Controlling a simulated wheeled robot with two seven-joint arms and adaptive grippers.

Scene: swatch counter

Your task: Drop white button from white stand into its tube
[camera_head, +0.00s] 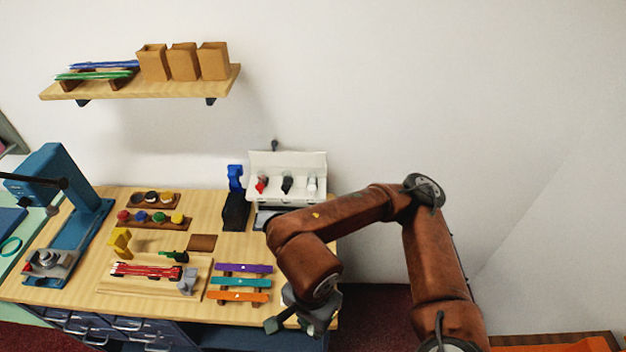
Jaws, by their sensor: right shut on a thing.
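A white stand (287,193) with a raised back panel stands at the back right of the counter. It holds a red item (262,184), a black item (287,185) and a white item (312,186), in a row from left to right. They are too small to tell buttons from tubes. My right gripper (291,324) is low at the counter's front right corner, in front of the stand and well apart from it. My left gripper is not in view.
My right arm covers the counter's right edge. Purple (245,268), teal (240,283) and orange (239,297) bars lie left of my gripper. Wooden racks (148,223) with coloured pieces and a blue press (75,230) stand farther left. A shelf (140,88) hangs above.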

